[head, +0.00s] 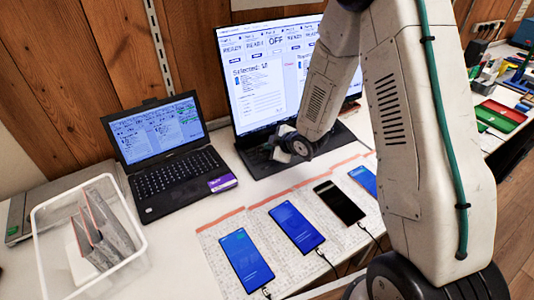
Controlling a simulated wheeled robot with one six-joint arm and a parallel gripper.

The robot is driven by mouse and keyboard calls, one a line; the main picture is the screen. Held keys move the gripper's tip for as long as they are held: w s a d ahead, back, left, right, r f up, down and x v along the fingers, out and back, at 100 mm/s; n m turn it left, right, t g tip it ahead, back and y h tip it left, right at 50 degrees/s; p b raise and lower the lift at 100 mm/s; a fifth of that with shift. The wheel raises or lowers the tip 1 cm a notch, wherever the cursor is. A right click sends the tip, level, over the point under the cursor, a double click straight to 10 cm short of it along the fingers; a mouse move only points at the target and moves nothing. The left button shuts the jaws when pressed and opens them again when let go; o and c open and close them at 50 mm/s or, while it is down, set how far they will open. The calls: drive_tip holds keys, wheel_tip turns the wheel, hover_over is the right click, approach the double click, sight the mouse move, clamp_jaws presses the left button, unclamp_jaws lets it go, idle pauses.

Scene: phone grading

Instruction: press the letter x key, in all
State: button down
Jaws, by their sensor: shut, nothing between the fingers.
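A black laptop (155,133) stands open at the left, its screen lit and its keyboard (178,172) in clear view. The letters on its keys are too small to read. A dark keyboard-like slab (256,162) lies in front of the large monitor (262,82), partly covered by my arm. My gripper (281,152) is low over this slab, small and partly hidden by my wrist. It is shut and empty. I cannot tell whether it touches a key, and the x key cannot be made out.
Several phones, one of them a blue-screened phone (246,260), lie cabled on a printed mat (212,245). A clear bin (45,245) with grey dividers stands at the left. A purple-labelled card (222,183) lies by the laptop. Red and green trays (502,112) are at the far right.

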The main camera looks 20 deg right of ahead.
drive_tip(key=shift+f, duration=0.1)
drive_tip(key=shift+f, duration=0.35)
drive_tip(key=shift+f, duration=0.35)
idle(0.6)
drive_tip(key=shift+r, duration=0.8)
drive_tip(key=shift+s+r, duration=0.15)
drive_tip(key=shift+r, duration=1.1)
drive_tip(key=shift+s+r, duration=0.15)
drive_tip(key=shift+r, duration=1.1)
